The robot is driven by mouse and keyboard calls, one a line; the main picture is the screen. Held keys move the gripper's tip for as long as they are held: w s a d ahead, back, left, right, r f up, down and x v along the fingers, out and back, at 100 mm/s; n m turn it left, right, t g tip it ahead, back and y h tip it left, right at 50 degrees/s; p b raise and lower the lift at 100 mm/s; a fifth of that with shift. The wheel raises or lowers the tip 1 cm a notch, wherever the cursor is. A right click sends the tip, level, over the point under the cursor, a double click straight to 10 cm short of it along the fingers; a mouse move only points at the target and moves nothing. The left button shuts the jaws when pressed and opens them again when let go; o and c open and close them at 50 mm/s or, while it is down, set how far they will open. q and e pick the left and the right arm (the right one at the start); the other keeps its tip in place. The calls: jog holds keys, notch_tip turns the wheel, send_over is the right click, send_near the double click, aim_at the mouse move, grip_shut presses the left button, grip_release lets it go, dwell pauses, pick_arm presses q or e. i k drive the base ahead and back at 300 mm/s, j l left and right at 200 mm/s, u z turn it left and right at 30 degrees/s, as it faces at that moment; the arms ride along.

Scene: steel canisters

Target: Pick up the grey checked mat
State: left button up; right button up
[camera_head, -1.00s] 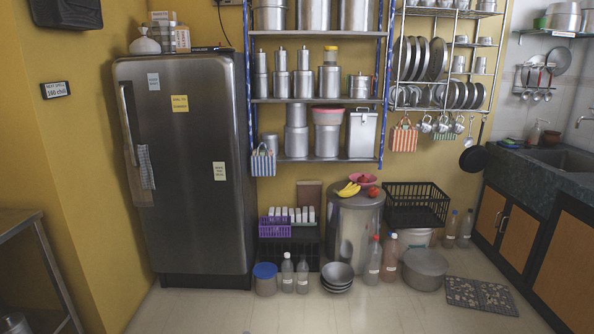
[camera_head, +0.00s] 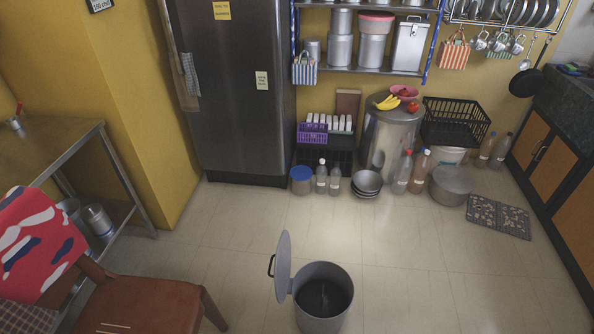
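The grey checked mat (camera_head: 499,217) lies flat on the tiled floor at the right, in front of the dark-framed wooden cabinets. It looks like dark squares with a lighter speckled pattern. A wide grey pot stands just left of it. Nothing covers the mat. Neither of my grippers shows in the head view.
An open grey canister (camera_head: 323,296) with its lid tipped up stands on the floor at the front middle. A brown chair (camera_head: 150,302) with a red patterned cloth is at the front left. The wide pot (camera_head: 451,185) and bottles (camera_head: 411,172) line the back. Floor (camera_head: 430,260) before the mat is clear.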

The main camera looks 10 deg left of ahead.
aim_at(496, 215)
jog(key=k+j, duration=0.15)
jog(key=j, duration=0.2)
jog(key=k+j, duration=0.2)
jog(key=j, duration=0.15)
jog(key=z, duration=1.3)
jog(key=i+z, duration=0.25)
jog(key=i, duration=2)
